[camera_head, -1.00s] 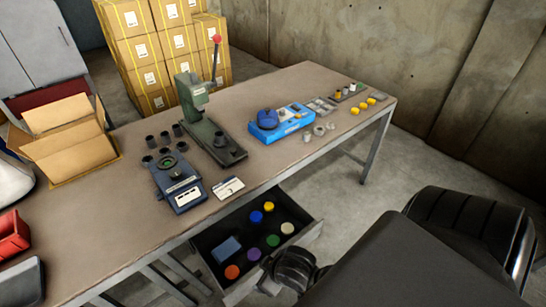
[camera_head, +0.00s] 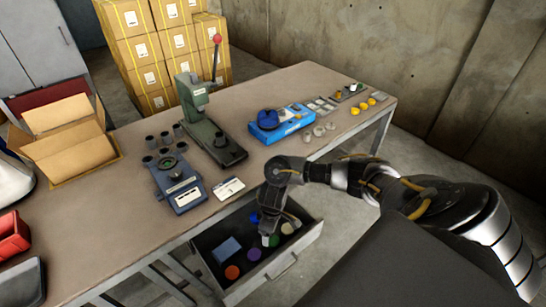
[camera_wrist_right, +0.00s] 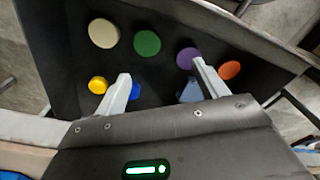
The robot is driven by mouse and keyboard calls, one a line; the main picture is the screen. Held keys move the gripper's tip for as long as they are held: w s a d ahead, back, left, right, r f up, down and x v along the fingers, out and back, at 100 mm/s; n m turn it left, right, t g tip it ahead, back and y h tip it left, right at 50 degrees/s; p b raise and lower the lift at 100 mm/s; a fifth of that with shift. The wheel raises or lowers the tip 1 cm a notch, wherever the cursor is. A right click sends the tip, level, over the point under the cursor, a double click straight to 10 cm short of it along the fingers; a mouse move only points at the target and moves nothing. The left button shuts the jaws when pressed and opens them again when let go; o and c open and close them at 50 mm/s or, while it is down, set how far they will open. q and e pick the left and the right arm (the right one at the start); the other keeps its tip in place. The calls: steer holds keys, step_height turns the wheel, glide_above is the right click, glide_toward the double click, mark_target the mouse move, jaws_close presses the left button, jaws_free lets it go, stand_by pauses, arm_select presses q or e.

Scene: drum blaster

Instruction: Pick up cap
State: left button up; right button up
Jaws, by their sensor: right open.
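The open drawer (camera_head: 301,241) under the table holds several round caps. In the wrist view these are a cream cap (camera_wrist_right: 103,33), a green cap (camera_wrist_right: 147,42), a purple cap (camera_wrist_right: 187,57), an orange cap (camera_wrist_right: 229,70), a yellow cap (camera_wrist_right: 97,85) and a blue cap (camera_wrist_right: 134,91) partly behind a finger. My right gripper (camera_wrist_right: 161,70) is open and empty, pointing down over the drawer, with the green cap beyond its fingertips. My left gripper is not in view.
A blue block (camera_head: 227,249) lies in the drawer; its edge shows between the fingers (camera_wrist_right: 190,92). The drawer walls stand close around. Above, the table (camera_head: 330,85) carries a green press (camera_head: 205,120), a scale (camera_head: 180,185) and a blue box (camera_head: 282,123).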

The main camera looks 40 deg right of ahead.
steer(key=d, duration=0.2)
steer(key=b, duration=0.1)
glide_above(274, 241)
steer(key=shift+m, duration=0.3)
steer(key=f, duration=0.4)
steer(key=shift+s+f, duration=0.1)
steer(key=shift+s, duration=0.15)
steer(key=shift+w+f+b, duration=0.2)
steer(key=shift+f+b, duration=0.45)
steer(key=shift+f, duration=2.35)
steer(key=c, duration=1.1)
